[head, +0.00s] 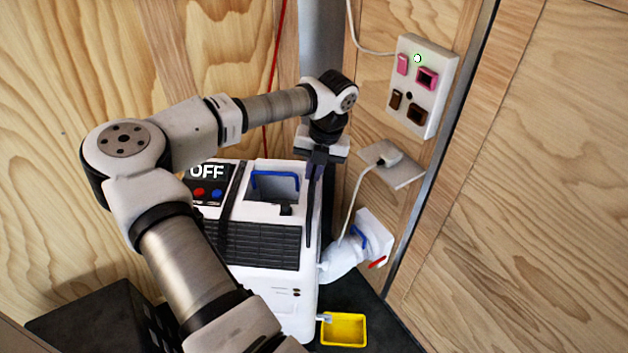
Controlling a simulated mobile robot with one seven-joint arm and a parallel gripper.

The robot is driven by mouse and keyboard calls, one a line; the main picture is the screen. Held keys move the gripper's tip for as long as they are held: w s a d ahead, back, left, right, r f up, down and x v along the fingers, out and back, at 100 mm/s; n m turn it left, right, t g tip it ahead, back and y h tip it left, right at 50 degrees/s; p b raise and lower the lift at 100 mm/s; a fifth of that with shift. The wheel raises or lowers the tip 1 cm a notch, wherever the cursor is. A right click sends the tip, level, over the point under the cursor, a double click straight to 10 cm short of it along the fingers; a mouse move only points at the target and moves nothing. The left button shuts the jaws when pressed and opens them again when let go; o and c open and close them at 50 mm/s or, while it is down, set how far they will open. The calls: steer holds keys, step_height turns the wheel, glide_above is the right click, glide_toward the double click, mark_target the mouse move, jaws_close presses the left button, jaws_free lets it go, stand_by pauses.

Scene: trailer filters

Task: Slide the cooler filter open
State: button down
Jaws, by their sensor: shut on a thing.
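The cooler (268,309) is a white box with a black slatted grille (262,247) and a panel reading OFF (207,184). A thin dark upright strip, which looks like the cooler filter (310,215), runs along its right edge. My gripper (316,172) points down at the top of this strip and is shut on it. The fingertips are small and dark here, so the exact grip is hard to see.
A blue handle (275,174) spans the cooler's top recess. A white cable runs from a wall plug (388,156) beside the cooler. A switch panel (423,85) is on the wall. A white bag-like item (347,264) and yellow tray (343,330) sit at right.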

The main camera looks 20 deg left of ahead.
step_height(320, 180, up, 17)
steer(key=p, duration=0.3)
steer(key=shift+p, duration=0.4)
steer(key=shift+w, duration=0.15)
steer(key=c, duration=1.5)
jaws_free()
steer(key=shift+f, duration=0.1)
steer(key=d+r, duration=0.1)
steer(key=r, duration=0.3)
steer(key=r+b, duration=0.1)
steer(key=r, duration=0.4)
steer(key=d+r+b, duration=0.1)
steer(key=r, duration=0.3)
steer(key=shift+w+d+r, duration=0.25)
steer(key=shift+d+r, duration=0.05)
